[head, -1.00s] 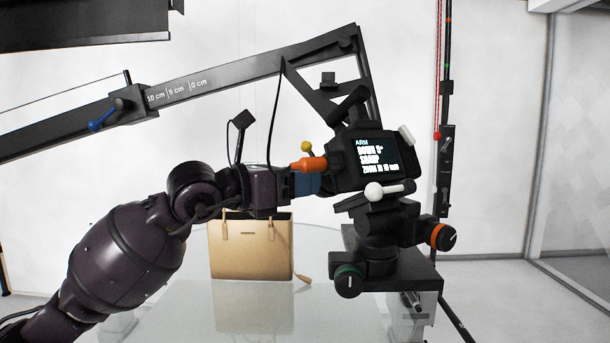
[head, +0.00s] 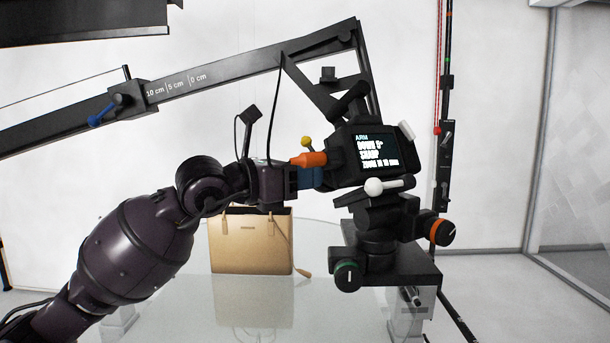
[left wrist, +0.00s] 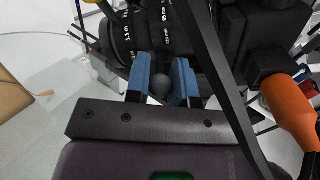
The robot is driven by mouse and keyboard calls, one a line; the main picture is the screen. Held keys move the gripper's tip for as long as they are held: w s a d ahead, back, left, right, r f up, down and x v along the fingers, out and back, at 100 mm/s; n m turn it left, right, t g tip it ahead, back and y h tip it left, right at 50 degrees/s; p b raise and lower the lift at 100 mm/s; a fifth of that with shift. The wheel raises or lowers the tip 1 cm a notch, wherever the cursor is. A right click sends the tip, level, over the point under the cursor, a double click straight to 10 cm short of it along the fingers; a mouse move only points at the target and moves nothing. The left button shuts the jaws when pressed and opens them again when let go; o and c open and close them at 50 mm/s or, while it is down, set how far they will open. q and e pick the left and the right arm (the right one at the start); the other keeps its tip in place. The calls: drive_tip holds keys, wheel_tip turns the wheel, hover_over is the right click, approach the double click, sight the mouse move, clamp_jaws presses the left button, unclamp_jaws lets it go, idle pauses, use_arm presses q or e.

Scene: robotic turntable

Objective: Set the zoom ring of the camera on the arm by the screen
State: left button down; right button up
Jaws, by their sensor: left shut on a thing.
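The camera (head: 345,155) sits on a tripod-like head at the end of the jib arm, with a lit screen (head: 378,154) on its side. The screen reads ARM, DOWN 5°, SHARP and a zoom line whose number is too small to read surely. My left gripper (head: 312,178) is at the front of the lens. In the left wrist view its blue fingers (left wrist: 160,82) stand on either side of a small dark round knob (left wrist: 160,86) at the ringed lens (left wrist: 150,32), closed on it. The lens is mostly hidden in the head view. My right gripper is not in view.
An orange handle (head: 309,159) and a yellow knob (head: 306,141) are close above the left gripper. A white-tipped lever (head: 374,187) and green and orange-banded knobs sit below the camera. A tan handbag (head: 250,245) stands on the glass table behind my arm.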

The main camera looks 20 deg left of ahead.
use_arm(q)
drive_tip(key=shift+r, duration=0.15)
drive_tip(key=shift+w+a+r+m+g+p, duration=0.2)
drive_tip(key=shift+r+m+g+p, duration=0.2)
drive_tip(key=shift+g, duration=0.7)
drive_tip(key=c, duration=1)
unclamp_jaws()
drive_tip(key=b+v, duration=0.2)
drive_tip(key=v, duration=0.8)
drive_tip(key=shift+s+a+r, duration=0.15)
drive_tip(key=shift+s+a, duration=0.05)
drive_tip(key=shift+s, duration=0.15)
